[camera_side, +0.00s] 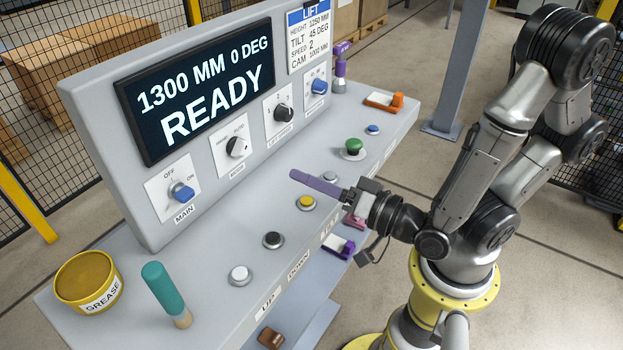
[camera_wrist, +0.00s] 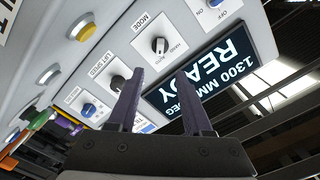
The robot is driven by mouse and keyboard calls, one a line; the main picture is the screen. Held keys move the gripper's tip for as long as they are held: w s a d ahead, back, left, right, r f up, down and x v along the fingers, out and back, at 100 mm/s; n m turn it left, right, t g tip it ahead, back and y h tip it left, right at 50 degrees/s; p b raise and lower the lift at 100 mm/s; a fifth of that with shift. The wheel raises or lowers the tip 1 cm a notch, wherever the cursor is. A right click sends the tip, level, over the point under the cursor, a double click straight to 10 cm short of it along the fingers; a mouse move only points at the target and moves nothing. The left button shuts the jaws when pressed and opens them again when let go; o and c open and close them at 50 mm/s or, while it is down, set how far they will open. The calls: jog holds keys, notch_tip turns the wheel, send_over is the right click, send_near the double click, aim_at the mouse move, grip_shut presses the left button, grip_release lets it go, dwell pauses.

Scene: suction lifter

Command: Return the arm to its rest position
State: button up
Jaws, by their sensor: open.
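My gripper (camera_side: 300,178) hovers over the middle of the console (camera_side: 215,237), its purple fingers pointing left toward the upright panel. In the wrist view my gripper (camera_wrist: 159,80) shows two fingers spread apart with nothing between them. The fingers seem clear of the knobs and buttons, though the exact height above the desk is hard to tell. The screen (camera_side: 205,90) reads "1300 MM 0 DEG READY"; it also shows upside down in the wrist view (camera_wrist: 225,75).
The desk carries white (camera_side: 239,275), black (camera_side: 273,240), yellow (camera_side: 305,202) and green (camera_side: 353,146) buttons. A grease tin (camera_side: 88,282) and a teal-handled tool (camera_side: 163,290) stand at the front left. An orange item (camera_side: 384,101) lies at the far right.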

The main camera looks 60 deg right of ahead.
jog(key=w+d+r+m+g, duration=0.1)
jog(key=w+d+r, duration=0.2)
jog(key=r, duration=0.4)
jog(key=w+d+r, duration=0.3)
jog(key=r, duration=0.5)
jog(key=s+d+f+n+g, duration=0.1)
jog(key=s+f+n+g, duration=0.3)
jog(key=s, duration=0.4)
jog(key=s+d+f+n+g, duration=0.1)
jog(key=s+f+n+g, duration=0.3)
jog(key=s, duration=0.5)
jog(key=n+g, duration=0.2)
jog(key=g, duration=0.1)
jog(key=shift+f, duration=0.15)
